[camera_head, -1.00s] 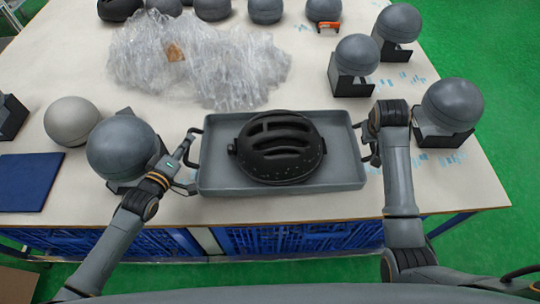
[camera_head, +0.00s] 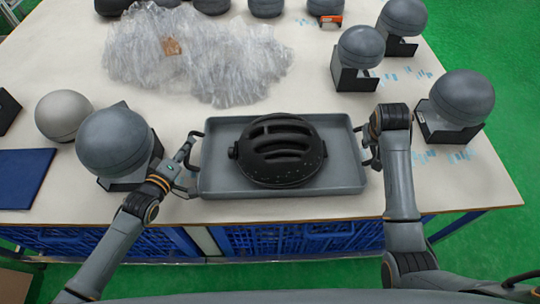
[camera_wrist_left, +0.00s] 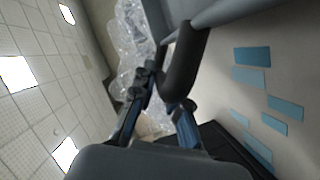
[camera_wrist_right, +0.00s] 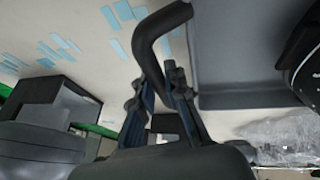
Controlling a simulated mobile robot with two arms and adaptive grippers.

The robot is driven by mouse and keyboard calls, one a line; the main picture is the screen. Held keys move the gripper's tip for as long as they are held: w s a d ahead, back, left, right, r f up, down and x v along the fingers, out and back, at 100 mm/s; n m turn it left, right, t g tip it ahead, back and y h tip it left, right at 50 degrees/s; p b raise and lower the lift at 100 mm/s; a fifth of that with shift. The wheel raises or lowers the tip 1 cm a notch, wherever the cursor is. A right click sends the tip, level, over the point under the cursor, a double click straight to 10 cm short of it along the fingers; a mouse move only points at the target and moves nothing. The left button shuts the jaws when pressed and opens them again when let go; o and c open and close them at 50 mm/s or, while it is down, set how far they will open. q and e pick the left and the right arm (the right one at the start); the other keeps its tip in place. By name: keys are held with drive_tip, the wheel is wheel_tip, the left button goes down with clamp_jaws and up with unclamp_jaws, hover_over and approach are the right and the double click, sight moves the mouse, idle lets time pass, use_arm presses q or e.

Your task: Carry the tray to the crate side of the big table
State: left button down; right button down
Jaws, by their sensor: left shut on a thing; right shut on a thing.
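The grey tray (camera_head: 215,180) is in front of me at the near edge of the big table (camera_head: 90,200), with a black helmet (camera_head: 280,150) in it. It looks about level. I cannot tell how much gap there is beneath it. My left gripper (camera_head: 183,172) is shut on the tray's left handle, whose dark bar shows between the fingers in the left wrist view (camera_wrist_left: 182,65). My right gripper (camera_head: 370,148) is shut on the right handle, which shows in the right wrist view (camera_wrist_right: 150,40); its fingers are partly hidden in the head view.
A grey headform (camera_head: 113,142) stands close left of the tray, another (camera_head: 461,98) to the right. Clear plastic wrap (camera_head: 200,60) lies behind. A blue panel (camera_head: 22,178) lies at the left. Blue crates (camera_head: 300,238) show under the near table edge. Several more headforms stand farther back.

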use_arm(q)
drive_tip(key=c, duration=1.3)
unclamp_jaws()
drive_tip(key=shift+f, duration=0.1)
drive_tip(key=shift+c, duration=0.2)
use_arm(e)
drive_tip(key=c, duration=1.4)
unclamp_jaws()
drive_tip(key=shift+f, duration=0.1)
drive_tip(key=shift+o, duration=0.2)
use_arm(q)
drive_tip(key=v, duration=1.1)
drive_tip(key=shift+s+a, duration=0.1)
drive_tip(key=shift+s, duration=0.4)
use_arm(e)
drive_tip(key=v, duration=1.2)
